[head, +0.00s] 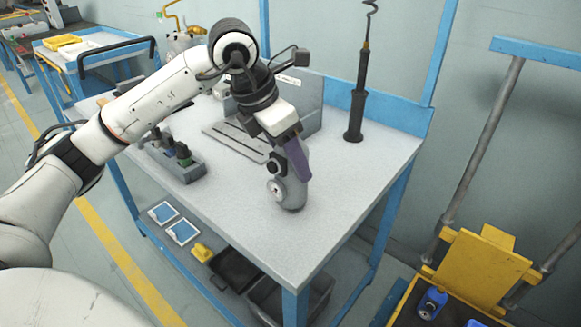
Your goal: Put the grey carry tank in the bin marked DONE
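The grey carry tank (291,191), a rounded dark-grey body with a round light-coloured cap on its side, is near the front right of the bench. Its base is at or just above the bench top; I cannot tell which. My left gripper (293,146) points down at its top, against a purple-grey upright part. The fingertips are hidden there, so I cannot tell whether they are closed on it. My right gripper is out of view. I can read no DONE marking; a dark open bin (262,299) sits under the bench.
The bench (352,172) has clear room right of the tank. A black stand with a curled rod (355,115) is at the back right. A slotted grey fixture (238,139) and a small tool block (183,165) are left. A yellow cart (480,268) stands at the lower right.

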